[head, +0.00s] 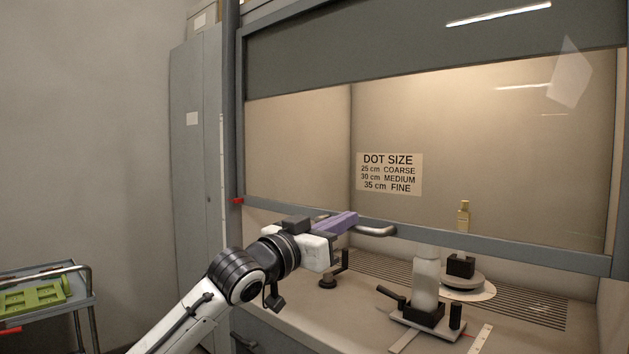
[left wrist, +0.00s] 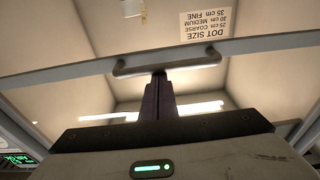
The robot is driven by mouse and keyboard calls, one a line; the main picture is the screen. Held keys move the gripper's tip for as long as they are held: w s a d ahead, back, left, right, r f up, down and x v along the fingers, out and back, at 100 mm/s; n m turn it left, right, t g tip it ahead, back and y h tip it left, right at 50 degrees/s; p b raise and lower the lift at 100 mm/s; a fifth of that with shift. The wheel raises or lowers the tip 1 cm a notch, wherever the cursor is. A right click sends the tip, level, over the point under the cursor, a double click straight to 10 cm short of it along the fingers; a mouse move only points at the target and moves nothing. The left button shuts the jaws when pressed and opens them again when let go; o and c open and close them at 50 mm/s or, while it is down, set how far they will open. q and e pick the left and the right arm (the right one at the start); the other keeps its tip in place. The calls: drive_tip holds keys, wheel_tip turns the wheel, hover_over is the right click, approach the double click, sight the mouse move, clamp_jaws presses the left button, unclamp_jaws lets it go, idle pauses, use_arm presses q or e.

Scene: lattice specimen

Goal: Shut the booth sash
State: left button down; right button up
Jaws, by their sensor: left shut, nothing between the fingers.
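The booth sash is a glass pane with a grey bottom rail (head: 500,246). The rail hangs above the booth's work surface, with an open gap beneath it. A pale bar handle (head: 378,231) is fixed to the rail, and it also shows in the left wrist view (left wrist: 200,63). My right gripper is not in view.
Below the sash, a spray stand with a pale bottle (head: 426,280) and a round turntable (head: 462,283) stand in the booth. A small black stand (head: 329,279) is near my left gripper. A cart with a green tray (head: 33,297) is at the far left.

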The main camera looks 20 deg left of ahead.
use_arm(q)
drive_tip(key=shift+f+b, duration=3.5)
drive_tip(key=shift+f, duration=10.45)
drive_tip(key=shift+r+p, duration=0.4)
drive_tip(key=shift+r, duration=0.05)
wheel_tip(320, 180, up, 5)
drive_tip(key=p, duration=0.4)
drive_tip(key=f+v, duration=0.1)
drive_tip(key=v, duration=0.8)
drive_tip(key=shift+s, duration=0.15)
